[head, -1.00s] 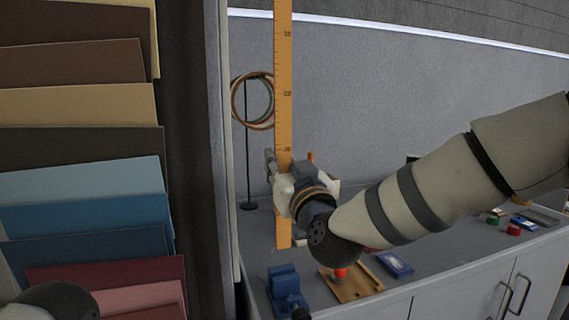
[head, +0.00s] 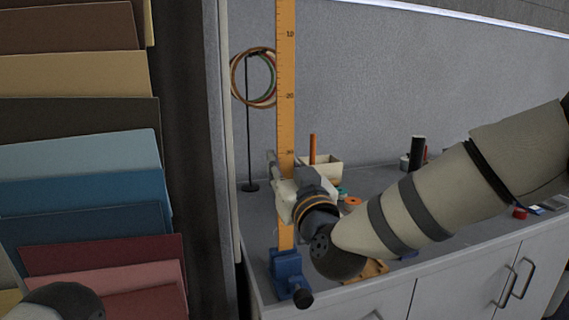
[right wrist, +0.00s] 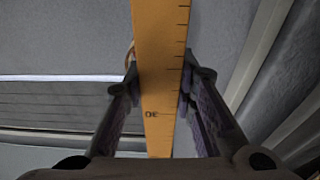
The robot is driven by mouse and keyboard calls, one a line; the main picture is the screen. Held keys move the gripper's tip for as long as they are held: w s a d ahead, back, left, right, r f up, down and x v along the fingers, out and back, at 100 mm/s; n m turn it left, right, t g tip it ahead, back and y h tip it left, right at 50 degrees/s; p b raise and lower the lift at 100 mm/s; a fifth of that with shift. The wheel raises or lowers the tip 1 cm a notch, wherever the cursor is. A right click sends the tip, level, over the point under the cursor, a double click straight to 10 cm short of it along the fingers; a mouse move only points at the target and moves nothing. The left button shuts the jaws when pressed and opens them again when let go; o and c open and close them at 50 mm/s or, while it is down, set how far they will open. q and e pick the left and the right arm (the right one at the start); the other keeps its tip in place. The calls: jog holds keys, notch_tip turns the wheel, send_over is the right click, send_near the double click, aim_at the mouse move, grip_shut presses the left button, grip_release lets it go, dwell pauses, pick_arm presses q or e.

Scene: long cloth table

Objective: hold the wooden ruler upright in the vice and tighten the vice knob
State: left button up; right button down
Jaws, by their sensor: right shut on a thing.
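The wooden ruler (head: 286,85) stands upright, and its top runs out of the head view. My right gripper (head: 284,187) is shut on it near its lower part. In the right wrist view the ruler (right wrist: 160,70) passes between the two fingers (right wrist: 158,95). The blue vice (head: 287,272) stands at the table's left front, its dark knob (head: 303,298) facing forward. The ruler's lower end meets the top of the vice in the picture; I cannot tell whether it is between the jaws. My left gripper is not in view; only a part of my left arm shows at bottom left.
A stand with hoops (head: 249,120) is behind the ruler. A cream box (head: 322,168) and small items lie farther back. A wooden board (head: 372,270) is partly hidden beneath my right arm. A rack of coloured sheets (head: 80,160) fills the left side.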

jog(key=shift+f, duration=0.1)
dwell(0.3)
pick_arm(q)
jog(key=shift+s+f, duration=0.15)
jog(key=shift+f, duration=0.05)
pick_arm(e)
jog(key=shift+f, duration=0.9)
pick_arm(q)
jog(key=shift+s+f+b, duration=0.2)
jog(key=shift+b, duration=0.15)
pick_arm(e)
jog(key=shift+f, duration=0.9)
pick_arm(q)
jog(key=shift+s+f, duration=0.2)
pick_arm(e)
jog(key=shift+f, duration=0.85)
